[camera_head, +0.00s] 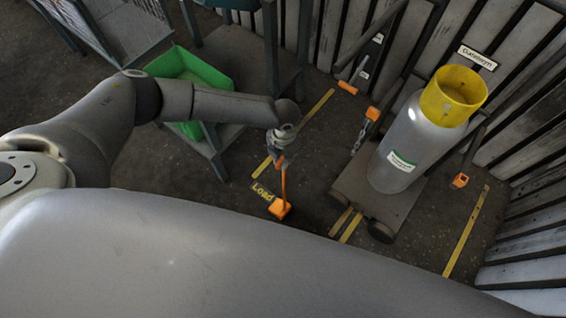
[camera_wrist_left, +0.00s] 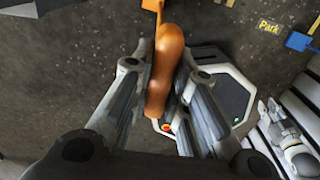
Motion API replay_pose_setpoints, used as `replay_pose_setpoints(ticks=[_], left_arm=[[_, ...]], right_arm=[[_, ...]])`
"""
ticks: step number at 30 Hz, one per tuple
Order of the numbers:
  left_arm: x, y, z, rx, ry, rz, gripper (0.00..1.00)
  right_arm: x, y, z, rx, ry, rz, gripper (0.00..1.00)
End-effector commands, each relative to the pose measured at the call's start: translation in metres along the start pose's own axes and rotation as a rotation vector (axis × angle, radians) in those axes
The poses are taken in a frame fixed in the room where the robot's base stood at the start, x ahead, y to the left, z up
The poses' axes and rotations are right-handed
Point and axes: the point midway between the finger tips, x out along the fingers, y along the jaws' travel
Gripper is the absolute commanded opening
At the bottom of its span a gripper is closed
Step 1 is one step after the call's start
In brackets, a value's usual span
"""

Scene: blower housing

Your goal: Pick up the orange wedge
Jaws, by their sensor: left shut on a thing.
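My left gripper (camera_head: 281,158) hangs over the floor near the yellow "Load" marking, shut on the orange handle of the orange wedge. The wedge's orange block (camera_head: 280,208) hangs at the lower end of the handle, close to or on the floor; I cannot tell if it touches. In the left wrist view the orange handle (camera_wrist_left: 166,70) lies between the two fingers of my left gripper (camera_wrist_left: 164,72), and part of the block shows at the top edge. A similar orange block (camera_head: 460,181) lies right of the cart.
A grey cylinder (camera_head: 410,150) with a yellow collar stands on a wheeled cart (camera_head: 352,190) to the right. A slatted wall runs behind it. A green bin (camera_head: 200,70) sits on a metal stand at left. Yellow lines mark the floor.

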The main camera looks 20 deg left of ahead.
Motion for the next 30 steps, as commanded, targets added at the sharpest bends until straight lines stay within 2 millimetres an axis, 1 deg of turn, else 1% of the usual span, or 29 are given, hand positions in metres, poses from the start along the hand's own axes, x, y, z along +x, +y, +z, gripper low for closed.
replay_pose_setpoints(ticks=[8, 14, 23, 30], left_arm=[[-0.025, 0.000, 0.002, 0.000, -0.005, -0.001, 0.00], [-0.046, -0.011, -0.010, 0.003, -0.003, -0.003, 0.00], [-0.088, -0.036, -0.035, 0.004, -0.004, -0.003, 0.00], [-0.107, -0.070, -0.069, 0.005, -0.002, -0.003, 0.00]], right_arm=[[0.003, 0.000, 0.000, 0.000, 0.000, 0.000, 0.25], [0.001, 0.000, 0.000, 0.000, 0.000, 0.000, 0.25], [-0.001, -0.001, 0.000, 0.001, 0.000, -0.001, 0.25], [0.003, -0.003, 0.000, 0.002, 0.001, -0.003, 0.25]])
